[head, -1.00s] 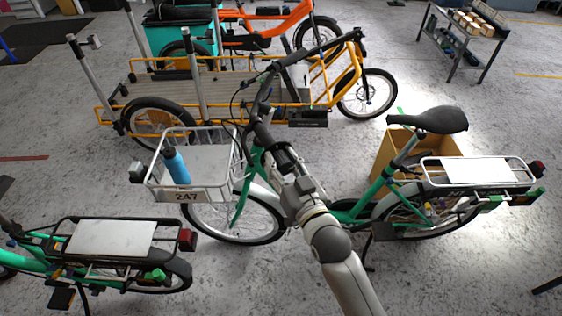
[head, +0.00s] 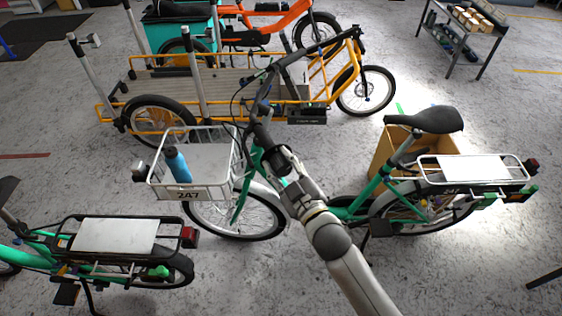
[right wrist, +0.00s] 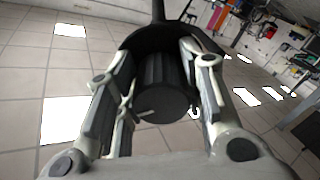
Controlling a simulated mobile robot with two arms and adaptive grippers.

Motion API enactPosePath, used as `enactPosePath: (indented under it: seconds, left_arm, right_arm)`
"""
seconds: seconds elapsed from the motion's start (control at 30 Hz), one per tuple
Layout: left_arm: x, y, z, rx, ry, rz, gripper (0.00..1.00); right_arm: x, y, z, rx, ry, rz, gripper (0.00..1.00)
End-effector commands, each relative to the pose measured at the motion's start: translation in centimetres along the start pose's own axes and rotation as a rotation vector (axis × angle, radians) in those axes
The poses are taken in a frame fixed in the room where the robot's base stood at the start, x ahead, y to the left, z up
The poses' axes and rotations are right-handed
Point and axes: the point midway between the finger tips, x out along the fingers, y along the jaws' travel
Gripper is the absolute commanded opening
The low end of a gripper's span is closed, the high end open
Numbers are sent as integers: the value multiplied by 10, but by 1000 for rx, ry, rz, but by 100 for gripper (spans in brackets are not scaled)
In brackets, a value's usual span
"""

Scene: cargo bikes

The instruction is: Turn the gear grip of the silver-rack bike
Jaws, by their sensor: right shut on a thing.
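The silver-rack bike (head: 376,189) is green, with a silver rear rack (head: 425,160) and a wire front basket (head: 235,168) marked 2A7. Its handlebar reaches toward me. My right gripper (head: 271,150) is at the near end of this handlebar. In the right wrist view, the dark ribbed gear grip (right wrist: 165,88) sits end-on between the two fingers of my right gripper (right wrist: 160,98), which is shut on it. In the head view the gripper hides most of the grip. My left gripper is not in view.
A blue bottle (head: 178,165) stands in the basket. Another green bike with a black rack (head: 70,248) is at the lower left. A yellow cargo bike (head: 318,88) stands behind, and a cardboard box (head: 388,150) is behind the saddle. Grey floor (head: 460,270) is free at the lower right.

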Motion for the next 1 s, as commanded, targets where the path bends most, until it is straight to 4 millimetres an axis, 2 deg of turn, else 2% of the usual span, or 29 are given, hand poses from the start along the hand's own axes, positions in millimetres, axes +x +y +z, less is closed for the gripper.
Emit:
enactPosePath:
  seconds: [0.23,0.67,0.7,0.83,1.0]
  left_arm:
    - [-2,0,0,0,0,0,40]
    - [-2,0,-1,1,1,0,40]
    - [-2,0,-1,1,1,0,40]
    - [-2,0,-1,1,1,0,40]
    - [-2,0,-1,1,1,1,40]
  right_arm:
    - [0,0,0,-60,1,-3,12]
    - [0,0,0,-68,1,-3,12]
    - [0,0,0,-68,1,-3,40]
    - [0,0,0,-68,1,-3,57]
    - [0,0,0,-67,1,-3,58]
